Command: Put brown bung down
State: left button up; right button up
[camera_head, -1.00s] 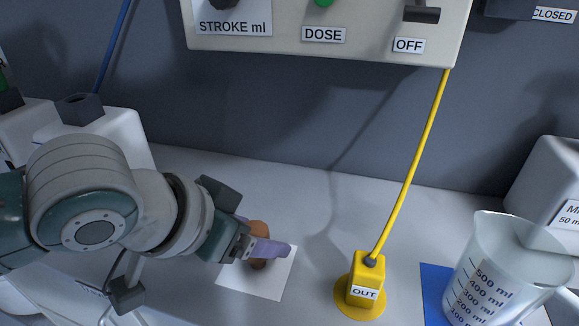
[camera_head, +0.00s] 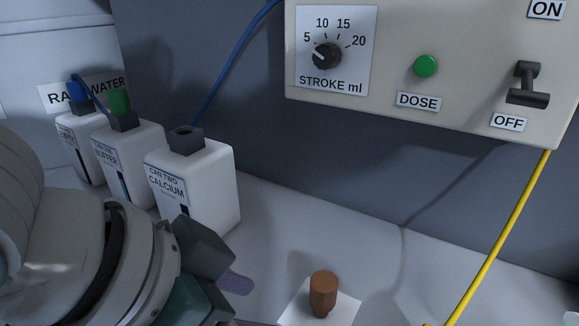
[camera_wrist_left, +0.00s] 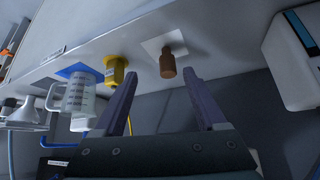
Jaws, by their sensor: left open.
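The brown bung (camera_head: 323,292) stands upright on a white square (camera_head: 345,311) on the bench, low in the head view. It also shows in the left wrist view (camera_wrist_left: 167,64), beyond my fingers and apart from them. My left gripper (camera_wrist_left: 163,98) is open and empty, its two purple fingers spread. In the head view one purple fingertip (camera_head: 236,283) shows to the left of the bung, with a gap between them. My right gripper is in neither view.
White cans stand at the left, the calcium can (camera_head: 195,185) having an open dark neck. The dosing panel (camera_head: 420,75) hangs above the bench at the back. A yellow line (camera_head: 500,235) runs down at the right. A measuring jug (camera_wrist_left: 78,95) stands on a blue square.

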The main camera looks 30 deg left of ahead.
pick_arm(q)
jog(key=s+a+f+n+g+y, duration=0.2)
jog(key=s+a+f+g, duration=0.1)
jog(key=s, duration=0.6)
jog(key=shift+s+a+f, duration=0.2)
jog(key=shift+s+a, duration=0.15)
jog(key=shift+a, duration=0.25)
jog(key=shift+r, duration=0.1)
